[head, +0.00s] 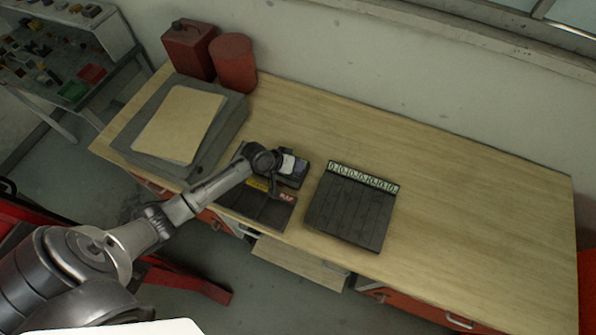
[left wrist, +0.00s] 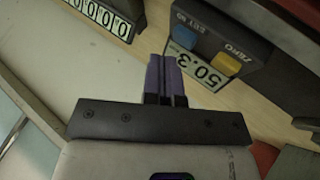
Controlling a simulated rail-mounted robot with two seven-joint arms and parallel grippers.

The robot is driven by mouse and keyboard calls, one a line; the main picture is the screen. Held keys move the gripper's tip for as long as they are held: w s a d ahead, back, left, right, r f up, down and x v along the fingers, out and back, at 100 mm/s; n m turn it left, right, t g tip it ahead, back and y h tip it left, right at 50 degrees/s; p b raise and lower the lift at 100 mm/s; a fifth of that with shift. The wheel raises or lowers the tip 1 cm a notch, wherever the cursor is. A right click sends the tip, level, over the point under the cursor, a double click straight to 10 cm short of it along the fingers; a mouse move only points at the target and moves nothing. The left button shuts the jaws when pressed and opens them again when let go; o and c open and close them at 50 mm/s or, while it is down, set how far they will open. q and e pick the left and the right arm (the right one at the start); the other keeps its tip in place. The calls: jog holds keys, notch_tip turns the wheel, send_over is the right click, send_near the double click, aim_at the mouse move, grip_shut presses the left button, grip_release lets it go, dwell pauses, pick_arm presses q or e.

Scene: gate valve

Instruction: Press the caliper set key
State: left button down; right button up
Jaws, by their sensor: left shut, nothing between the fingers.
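The caliper's dark readout unit (left wrist: 215,40) shows in the left wrist view, turned, with a display (left wrist: 187,66) reading 50.3.
A black panel with a row of number counters (head: 363,176) lies to the right on the wooden bench (head: 480,210). The bench's right part is clear.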

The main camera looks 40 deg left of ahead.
pick_arm(q)
jog(key=shift+f, duration=0.2)
jog(key=shift+f, duration=0.2)
jog(key=shift+f+b, duration=0.4)
jog(key=shift+f, duration=0.05)
dwell(0.6)
jog(key=shift+r, duration=0.1)
dwell(0.4)
jog(key=shift+r+p, duration=0.55)
jog(key=shift+p, duration=0.15)
jog(key=shift+r+p, duration=0.25)
jog(key=shift+p, duration=0.05)
jog(key=shift+r, duration=0.1)
